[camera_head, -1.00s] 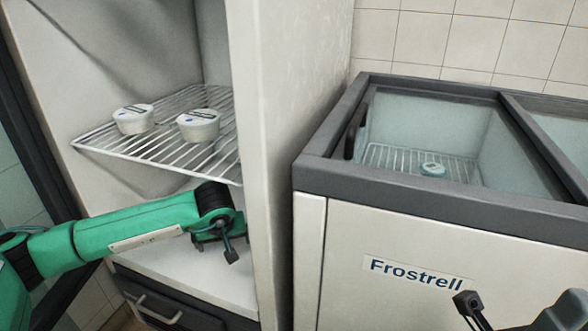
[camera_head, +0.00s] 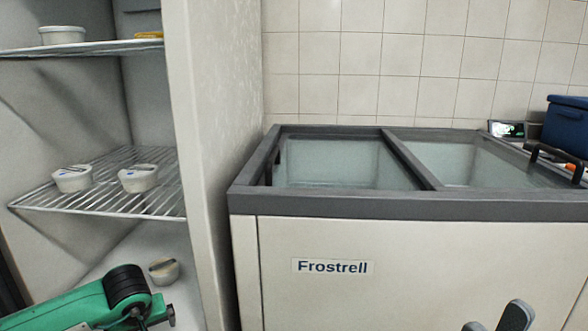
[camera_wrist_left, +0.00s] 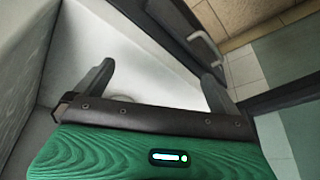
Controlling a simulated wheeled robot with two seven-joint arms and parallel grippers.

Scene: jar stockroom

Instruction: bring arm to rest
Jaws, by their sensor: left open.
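My left gripper (camera_head: 152,317) is low at the left edge of the head view, partly cut off by the bottom edge. In the left wrist view its two fingers (camera_wrist_left: 152,90) stand wide apart with nothing between them. A small tub (camera_head: 164,270) sits on the cabinet floor just beyond the left wrist, apart from it. A faint round rim shows behind the gripper bar in the wrist view; I cannot tell what it is. My right gripper (camera_head: 496,322) shows at the bottom right, its two fingertips apart and the rest out of frame.
The open cabinet has a wire shelf (camera_head: 100,205) with two white tubs (camera_head: 72,178), (camera_head: 138,178), and a higher shelf (camera_head: 85,47) with another tub (camera_head: 62,35). A Frostrell chest freezer (camera_head: 400,255) stands right of the cabinet wall (camera_head: 215,120). A blue box (camera_head: 566,125) is at far right.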

